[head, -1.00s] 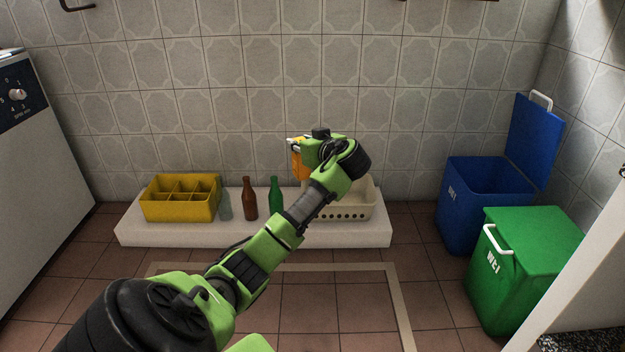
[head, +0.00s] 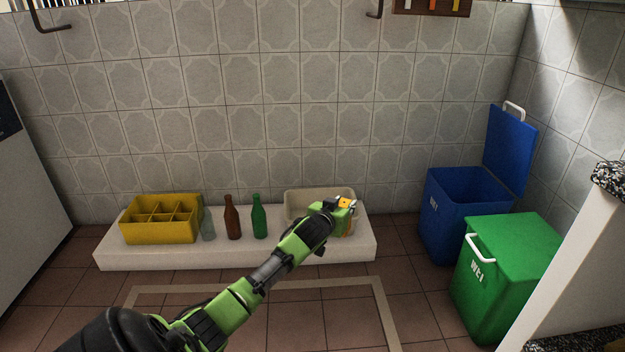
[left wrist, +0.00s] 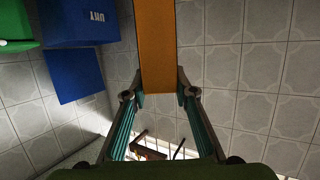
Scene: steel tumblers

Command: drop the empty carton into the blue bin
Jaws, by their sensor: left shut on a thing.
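The orange carton (left wrist: 155,45) is held between the fingers of my left gripper (left wrist: 159,92) in the left wrist view. In the head view my left gripper (head: 347,204) is in front of the right end of the white ledge, and it hides most of the carton. The blue bin (head: 462,220) stands to the right of the gripper, apart from it, with its lid raised against the wall side. The blue bin also shows at the upper left of the left wrist view (left wrist: 75,22). My right gripper is not in view.
A green bin (head: 507,270) with a shut lid stands in front of the blue bin. The low white ledge (head: 285,258) bears a yellow divided crate (head: 160,233), a pale crate (head: 300,205), a clear bottle (head: 208,225), a brown bottle (head: 232,220) and a green bottle (head: 258,220).

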